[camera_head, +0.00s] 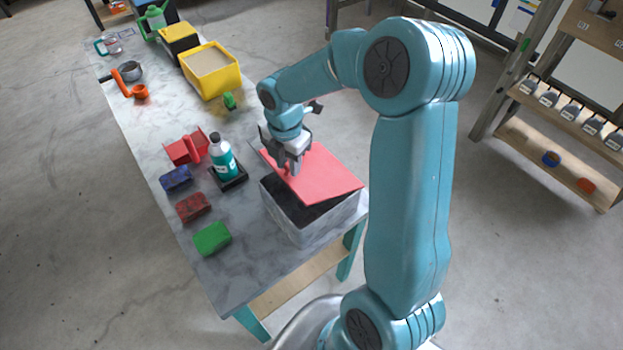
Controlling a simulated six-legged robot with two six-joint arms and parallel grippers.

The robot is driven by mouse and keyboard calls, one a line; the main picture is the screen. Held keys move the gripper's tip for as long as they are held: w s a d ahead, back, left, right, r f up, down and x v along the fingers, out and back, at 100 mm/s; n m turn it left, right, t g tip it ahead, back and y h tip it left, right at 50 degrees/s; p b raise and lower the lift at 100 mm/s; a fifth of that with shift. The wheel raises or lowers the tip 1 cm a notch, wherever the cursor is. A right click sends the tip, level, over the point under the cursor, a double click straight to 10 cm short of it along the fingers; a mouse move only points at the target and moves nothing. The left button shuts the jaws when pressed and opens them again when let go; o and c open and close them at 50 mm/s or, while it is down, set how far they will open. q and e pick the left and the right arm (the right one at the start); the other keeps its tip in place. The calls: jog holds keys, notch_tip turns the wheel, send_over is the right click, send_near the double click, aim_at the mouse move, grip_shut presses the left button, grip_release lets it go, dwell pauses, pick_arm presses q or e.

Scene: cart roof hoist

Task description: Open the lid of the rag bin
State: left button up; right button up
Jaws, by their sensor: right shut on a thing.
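The rag bin (326,227) is a grey box at the near right edge of the bench. Its flat red lid (328,176) is tilted and partly raised, and the dark inside shows along the near side. My right gripper (290,168) reaches down over the lid's far left part and is shut on the lid; its fingers hide the exact place of the grip. My left gripper is not in view.
On the bench (255,262), a teal bottle (222,162) stands in a black tray left of the bin. A red dustpan (184,150) and blue, red and green blocks (212,238) lie nearby. A yellow container (211,82) stands farther back. A shelf (560,160) stands at right.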

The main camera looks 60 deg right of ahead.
jog(key=shift+s, duration=0.15)
jog(key=shift+o, duration=0.7)
jog(key=shift+s+d+r, duration=0.2)
jog(key=shift+d+r, duration=0.4)
jog(key=shift+s+d+r, duration=0.25)
jog(key=shift+d+r, duration=0.3)
jog(key=shift+r, duration=0.1)
jog(key=shift+s+d+r, duration=0.2)
jog(key=shift+d+r, duration=0.4)
jog(key=shift+d, duration=0.1)
jog(key=shift+o, duration=0.2)
jog(key=shift+s+d+r, duration=0.3)
jog(key=shift+d+r, duration=0.25)
jog(key=shift+d, duration=0.2)
jog(key=shift+s+d+r, duration=0.2)
jog(key=shift+d+r, duration=0.25)
jog(key=shift+d, duration=0.25)
jog(key=shift+s+d+r, duration=0.15)
jog(key=shift+d+r, duration=0.25)
jog(key=shift+d, duration=0.3)
jog(key=shift+o, duration=0.2)
jog(key=shift+s+d+r, duration=0.25)
jog(key=shift+d, duration=0.55)
jog(key=shift+s+d+r, duration=0.3)
jog(key=shift+d, duration=0.45)
jog(key=shift+s+d+r, duration=0.25)
jog(key=shift+d, duration=0.55)
